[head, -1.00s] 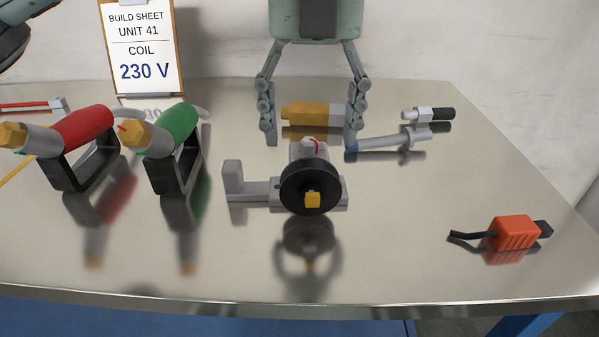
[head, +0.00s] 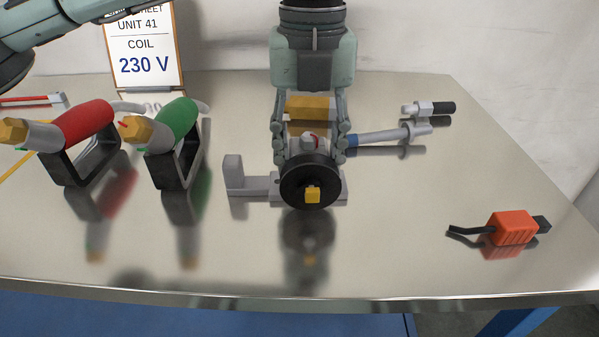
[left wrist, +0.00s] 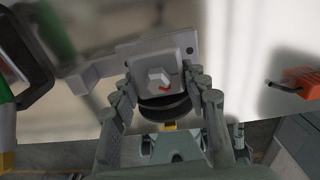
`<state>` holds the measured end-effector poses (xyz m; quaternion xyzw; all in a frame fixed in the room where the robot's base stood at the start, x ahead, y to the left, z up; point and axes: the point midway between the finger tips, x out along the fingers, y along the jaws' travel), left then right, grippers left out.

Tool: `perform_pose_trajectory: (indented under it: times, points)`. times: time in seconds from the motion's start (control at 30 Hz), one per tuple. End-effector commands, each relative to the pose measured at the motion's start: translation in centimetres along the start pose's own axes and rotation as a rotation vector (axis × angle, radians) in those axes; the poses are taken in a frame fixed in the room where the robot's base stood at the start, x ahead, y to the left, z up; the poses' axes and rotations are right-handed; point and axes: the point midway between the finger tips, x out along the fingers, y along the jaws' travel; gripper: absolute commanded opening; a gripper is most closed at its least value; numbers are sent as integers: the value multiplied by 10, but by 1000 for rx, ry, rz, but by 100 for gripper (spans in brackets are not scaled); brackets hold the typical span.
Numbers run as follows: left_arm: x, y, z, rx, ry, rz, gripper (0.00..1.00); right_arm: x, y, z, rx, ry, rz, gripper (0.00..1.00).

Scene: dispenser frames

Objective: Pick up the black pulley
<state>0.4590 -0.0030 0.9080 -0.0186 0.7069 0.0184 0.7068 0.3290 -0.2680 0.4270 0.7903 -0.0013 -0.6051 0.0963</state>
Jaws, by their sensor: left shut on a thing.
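The black pulley (head: 295,190) is a round disc with a yellow square piece at its centre. It sits upright on the front of a grey bracket (head: 256,186) on the metal table. In the left wrist view, the pulley (left wrist: 166,108) is between the fingers, beside the bracket's grey block (left wrist: 160,60). The pulley still looks to be on the bracket. My right gripper is not in view.
A red-handled tool (head: 85,124) and a green-handled tool (head: 178,122) stand in black frames on the left. A yellow-and-grey cylinder (head: 311,107) and a grey-and-blue valve-like part (head: 380,136) lie behind. An orange block (head: 512,228) lies right. The table front is clear.

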Motion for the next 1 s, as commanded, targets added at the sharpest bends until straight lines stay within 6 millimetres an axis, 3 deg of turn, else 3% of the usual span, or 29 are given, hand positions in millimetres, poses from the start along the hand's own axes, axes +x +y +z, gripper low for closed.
perform_pose_trajectory:
  times: [0.03,0.17,0.57,1.0]
  points:
    - [0,0,0,0,0,0,17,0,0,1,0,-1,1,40]
    - [0,0,0,0,0,0,1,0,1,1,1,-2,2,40]
    - [-5,0,0,0,-3,-2,0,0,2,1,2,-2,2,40]
    - [-79,-1,0,0,-4,-4,0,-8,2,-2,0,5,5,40]
